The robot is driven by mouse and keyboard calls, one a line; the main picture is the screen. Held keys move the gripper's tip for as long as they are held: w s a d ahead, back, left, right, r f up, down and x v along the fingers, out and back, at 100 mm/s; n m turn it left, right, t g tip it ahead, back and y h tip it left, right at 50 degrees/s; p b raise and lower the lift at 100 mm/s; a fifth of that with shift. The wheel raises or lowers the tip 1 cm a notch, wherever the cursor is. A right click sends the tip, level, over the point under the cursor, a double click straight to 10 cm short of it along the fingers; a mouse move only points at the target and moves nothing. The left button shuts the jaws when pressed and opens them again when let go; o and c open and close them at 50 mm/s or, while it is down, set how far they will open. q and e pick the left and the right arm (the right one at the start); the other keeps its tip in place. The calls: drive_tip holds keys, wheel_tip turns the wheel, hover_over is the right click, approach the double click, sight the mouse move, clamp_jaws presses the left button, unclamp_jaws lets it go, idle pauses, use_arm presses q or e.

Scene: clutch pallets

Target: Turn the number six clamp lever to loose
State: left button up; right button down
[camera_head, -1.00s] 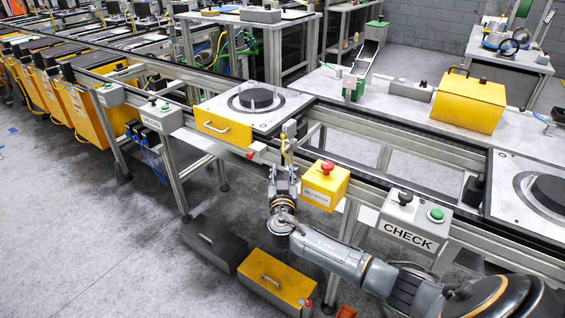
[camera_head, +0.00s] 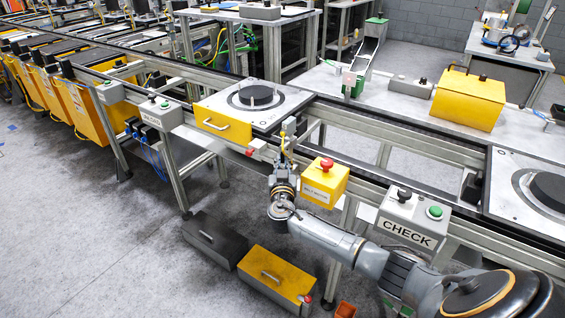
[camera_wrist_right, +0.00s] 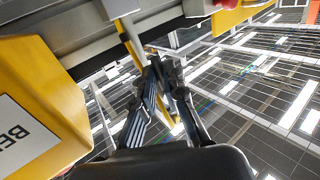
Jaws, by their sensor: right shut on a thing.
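My right gripper (camera_head: 284,158) is just left of the yellow box with the red button, at the front rail of the line. A thin upright lever with a pale top (camera_head: 289,126) stands at its fingertips, and the jaws appear shut on it. In the right wrist view the gripper's dark fingers (camera_wrist_right: 166,66) are close together, with a yellow rod (camera_wrist_right: 131,47) at their tips. The exact contact is hard to see. No number six or loose mark is readable. My left gripper is not in view.
The yellow button box (camera_head: 325,183) is close right of my gripper; it also fills the wrist view's left side (camera_wrist_right: 35,105). A pallet with a black disc (camera_head: 255,95) lies behind. The CHECK box (camera_head: 410,222) is on the right. Grey (camera_head: 214,240) and yellow (camera_head: 274,275) cases stand below.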

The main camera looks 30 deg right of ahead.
drive_tip(key=shift+s+n+g, duration=0.2)
drive_tip(key=shift+n+g, duration=0.2)
drive_tip(key=shift+n, duration=0.1)
drive_tip(key=shift+s+d+r+n+g+p, duration=0.25)
drive_tip(key=shift+r+n+g+p, duration=0.45)
drive_tip(key=shift+n+g+p, duration=1.25)
drive_tip(key=shift+s+d+r+n+g+p, duration=0.1)
drive_tip(key=shift+s+r+n+g+p, duration=0.55)
drive_tip(key=shift+p, duration=2.35)
drive_tip(key=shift+d+r+n+g+p, duration=0.1)
drive_tip(key=shift+r+n+g+p, duration=0.65)
drive_tip(key=shift+n+g+p, duration=1.35)
drive_tip(key=shift+t+p, duration=0.4)
drive_tip(key=c, duration=1.4)
unclamp_jaws()
